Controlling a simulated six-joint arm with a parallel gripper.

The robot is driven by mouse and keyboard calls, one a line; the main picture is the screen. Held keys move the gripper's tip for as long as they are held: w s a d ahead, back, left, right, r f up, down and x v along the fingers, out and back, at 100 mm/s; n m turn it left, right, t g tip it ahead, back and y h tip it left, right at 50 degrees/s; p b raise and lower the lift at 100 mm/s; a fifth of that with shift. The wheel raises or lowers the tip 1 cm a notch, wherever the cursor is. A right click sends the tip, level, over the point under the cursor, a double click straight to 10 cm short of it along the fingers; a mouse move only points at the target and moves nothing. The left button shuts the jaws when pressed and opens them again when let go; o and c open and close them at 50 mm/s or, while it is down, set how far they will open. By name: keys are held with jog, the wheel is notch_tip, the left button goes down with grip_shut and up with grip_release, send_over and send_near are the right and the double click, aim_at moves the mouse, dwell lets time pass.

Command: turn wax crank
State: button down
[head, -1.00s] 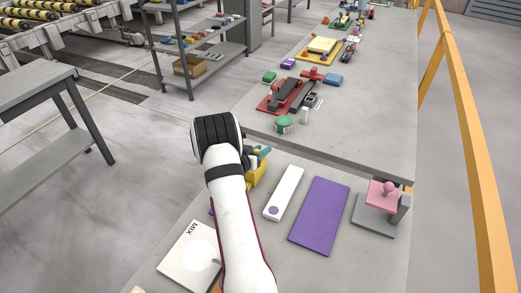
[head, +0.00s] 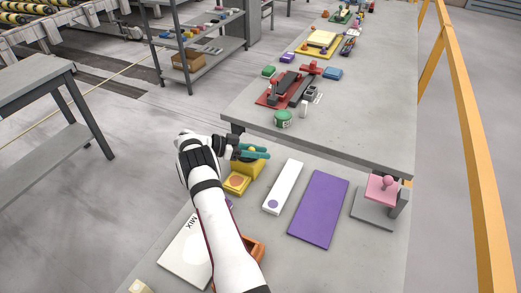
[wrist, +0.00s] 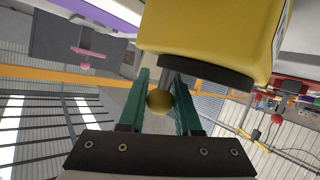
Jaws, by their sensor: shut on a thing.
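The yellow machine with the crank (head: 246,170) stands on the near slab, left of the long white block. In the wrist view its yellow body (wrist: 205,28) fills the top, with a dark round hub (wrist: 205,72) below it. A thin arm leads from the hub to a yellow ball knob (wrist: 160,102). My gripper (wrist: 160,95) has its green fingers on either side of the knob and is shut on it. In the head view my gripper (head: 254,152) reaches the top of the machine from the left, and its fingers hide the knob.
A yellow tray with an orange disc (head: 236,183) lies just in front of the machine. A white block (head: 284,187), a purple plate (head: 318,210) and a pink-topped grey stand (head: 381,190) are to the right. A white MIX panel (head: 185,257) is at the lower left.

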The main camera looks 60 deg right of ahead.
jog(key=shift+a+m+g+y, duration=0.25)
jog(key=shift+m+g+y, duration=0.15)
jog(key=shift+m+y, duration=0.3)
jog(key=shift+r, duration=0.1)
jog(key=c, duration=0.9)
grip_release()
jog(key=shift+m, duration=0.3)
notch_tip(320, 180, up, 4)
jog(key=shift+r, duration=0.15)
jog(key=s+r, duration=0.2)
jog(key=s, duration=0.2)
jog(key=s+r, duration=0.2)
jog(key=s, duration=0.1)
jog(key=s+r, duration=0.2)
jog(key=s, duration=0.2)
jog(key=shift+s+a+r, duration=0.35)
jog(key=shift+a, duration=0.05)
